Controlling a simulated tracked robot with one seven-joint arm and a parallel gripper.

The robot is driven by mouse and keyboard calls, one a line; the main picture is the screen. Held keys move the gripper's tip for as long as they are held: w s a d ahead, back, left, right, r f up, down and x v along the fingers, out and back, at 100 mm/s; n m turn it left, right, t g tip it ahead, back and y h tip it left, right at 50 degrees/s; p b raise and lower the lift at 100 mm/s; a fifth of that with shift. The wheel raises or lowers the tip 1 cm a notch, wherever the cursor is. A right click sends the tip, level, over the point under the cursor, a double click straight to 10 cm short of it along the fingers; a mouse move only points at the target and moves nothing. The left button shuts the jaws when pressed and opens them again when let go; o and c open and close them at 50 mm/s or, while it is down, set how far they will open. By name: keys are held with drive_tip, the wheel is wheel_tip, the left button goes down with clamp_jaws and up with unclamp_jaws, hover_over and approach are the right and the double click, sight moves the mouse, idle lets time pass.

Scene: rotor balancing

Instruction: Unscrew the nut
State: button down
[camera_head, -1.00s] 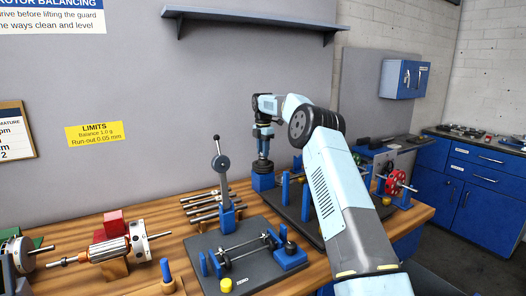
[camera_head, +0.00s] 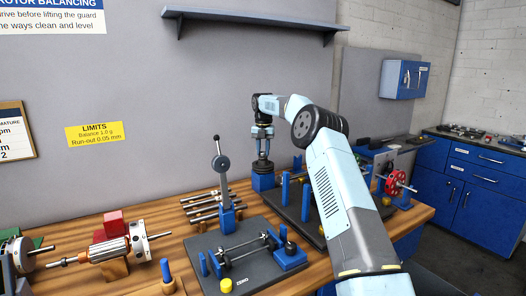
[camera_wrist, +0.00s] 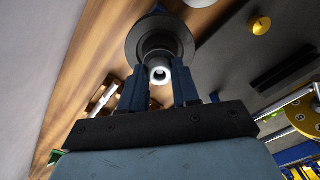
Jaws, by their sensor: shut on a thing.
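In the wrist view, a dark round nut (camera_wrist: 157,50) with a bright ring-shaped shaft end (camera_wrist: 160,75) stands over a wide dark disc (camera_wrist: 133,40). My gripper (camera_wrist: 159,90) has a blue finger on either side and is shut on the nut; the exact contact is partly hidden by the fingers. In the head view, my gripper (camera_head: 263,145) points down over the dark disc (camera_head: 263,167), which sits on a blue block (camera_head: 262,182) at the back of the bench. The nut is too small to make out there.
A dark plate with blue posts (camera_head: 306,200) stands right of the block. Several metal shafts (camera_head: 205,204) lie to the left, near an upright lever (camera_head: 222,165). A fixture plate (camera_head: 250,275) is in front, and a rotor (camera_head: 110,248) lies at left.

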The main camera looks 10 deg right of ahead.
drive_tip(key=n, duration=0.4)
drive_tip(key=shift+r, duration=1.1)
drive_tip(key=shift+r, duration=2.4)
drive_tip(key=shift+s, duration=0.1)
